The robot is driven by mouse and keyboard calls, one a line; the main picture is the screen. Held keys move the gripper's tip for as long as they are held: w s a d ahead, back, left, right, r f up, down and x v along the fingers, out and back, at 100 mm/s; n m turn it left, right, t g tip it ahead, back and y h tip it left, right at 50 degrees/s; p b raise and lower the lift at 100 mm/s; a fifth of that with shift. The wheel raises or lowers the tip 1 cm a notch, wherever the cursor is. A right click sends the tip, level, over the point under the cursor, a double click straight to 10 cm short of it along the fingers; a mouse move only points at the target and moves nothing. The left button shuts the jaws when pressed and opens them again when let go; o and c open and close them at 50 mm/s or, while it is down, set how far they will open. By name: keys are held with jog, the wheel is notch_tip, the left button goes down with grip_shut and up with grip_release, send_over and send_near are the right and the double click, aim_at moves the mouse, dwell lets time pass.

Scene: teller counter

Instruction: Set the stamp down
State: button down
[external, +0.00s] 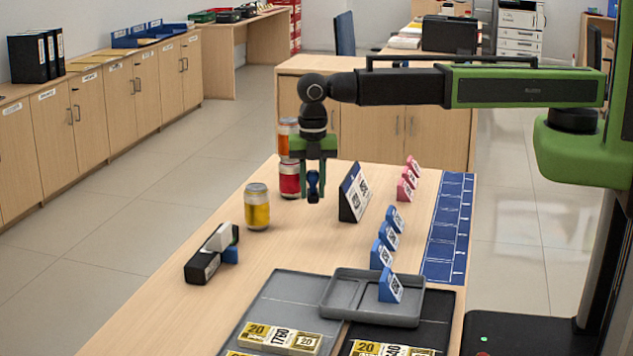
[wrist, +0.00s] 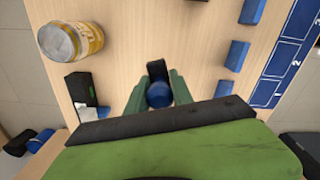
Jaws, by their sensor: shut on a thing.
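My gripper (external: 313,172) points down over the wooden counter and is shut on the stamp (external: 313,187), a small dark blue piece between the fingertips. In the wrist view, its round blue knob (wrist: 159,95) sits between the green fingers. The stamp appears held above the counter top (external: 290,235); its underside is hard to make out. Behind the gripper stand an orange jar (external: 286,138) and a red jar (external: 289,180). A black-and-white sign (external: 354,193) stands just to its right.
A yellow jar (external: 257,207) and a black device (external: 211,256) stand to the left. Blue tags (external: 388,240), red tags (external: 408,180) and a blue numbered strip (external: 448,230) are to the right. Grey trays (external: 268,300) with banknote bundles lie in front.

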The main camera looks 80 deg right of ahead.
jog(key=w+d+m, duration=0.2)
jog(key=d+m, duration=0.2)
jog(key=d, duration=2.1)
jog(key=b, duration=0.7)
send_over(306, 216)
jog(key=f, duration=0.7)
jog(key=shift+d+f, duration=0.1)
jog(key=shift+d, duration=0.15)
jog(key=shift+a, duration=0.15)
notch_tip(306, 216, down, 4)
jog(key=b, duration=0.4)
jog(key=shift+f+b, duration=0.2)
jog(key=shift+b, duration=0.1)
jog(key=shift+r, duration=0.25)
jog(key=shift+f, duration=0.2)
jog(key=c, duration=1.1)
grip_release()
jog(key=shift+r, duration=0.1)
